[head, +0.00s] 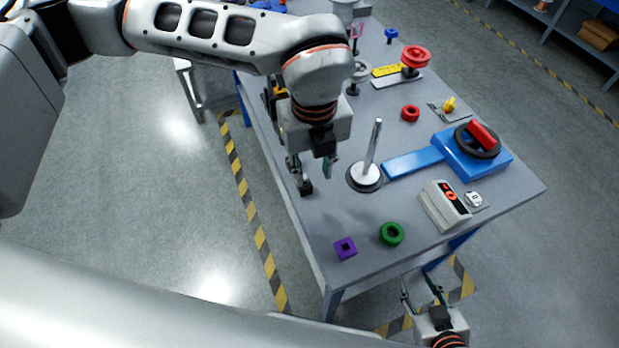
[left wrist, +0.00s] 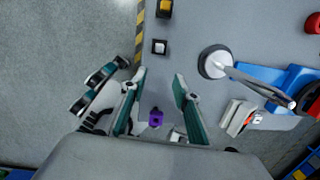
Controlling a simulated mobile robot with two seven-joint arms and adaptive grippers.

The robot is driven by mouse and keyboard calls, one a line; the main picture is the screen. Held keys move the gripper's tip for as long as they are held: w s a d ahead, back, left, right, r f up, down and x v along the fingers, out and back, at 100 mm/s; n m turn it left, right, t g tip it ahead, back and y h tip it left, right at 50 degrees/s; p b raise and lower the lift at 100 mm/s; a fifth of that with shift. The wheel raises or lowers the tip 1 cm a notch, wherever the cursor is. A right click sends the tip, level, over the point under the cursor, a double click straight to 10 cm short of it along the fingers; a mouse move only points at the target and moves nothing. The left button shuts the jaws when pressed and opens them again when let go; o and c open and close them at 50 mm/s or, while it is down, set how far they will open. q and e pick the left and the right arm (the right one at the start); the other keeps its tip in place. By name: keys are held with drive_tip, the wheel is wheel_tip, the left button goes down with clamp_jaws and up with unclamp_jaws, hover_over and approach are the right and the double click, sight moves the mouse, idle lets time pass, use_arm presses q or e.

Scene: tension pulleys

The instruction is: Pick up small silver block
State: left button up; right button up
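My left gripper (head: 316,178) points down over the left side of the table, open and empty. In the left wrist view its two fingers (left wrist: 159,76) stand apart, short of the block. My right gripper (head: 421,293) is open and empty, low beside the table's front edge.
A metal post on a round base (head: 365,178) stands right of my left gripper. A purple block (head: 345,247) and a green ring (head: 392,234) lie near the front. A yellow block (left wrist: 165,8) lies beyond the silver one.

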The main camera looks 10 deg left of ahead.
use_arm(q)
drive_tip(key=shift+n+t+y, duration=0.3)
drive_tip(key=shift+n+y, duration=0.1)
drive_tip(key=w+f, duration=0.1)
drive_tip(key=f, duration=0.1)
drive_tip(key=w+a+f, duration=0.1)
drive_tip(key=f, duration=0.1)
drive_tip(key=w+a+f, duration=0.1)
drive_tip(key=f, duration=0.2)
drive_tip(key=shift+a+b, duration=0.2)
drive_tip(key=shift+b, duration=0.1)
clamp_jaws()
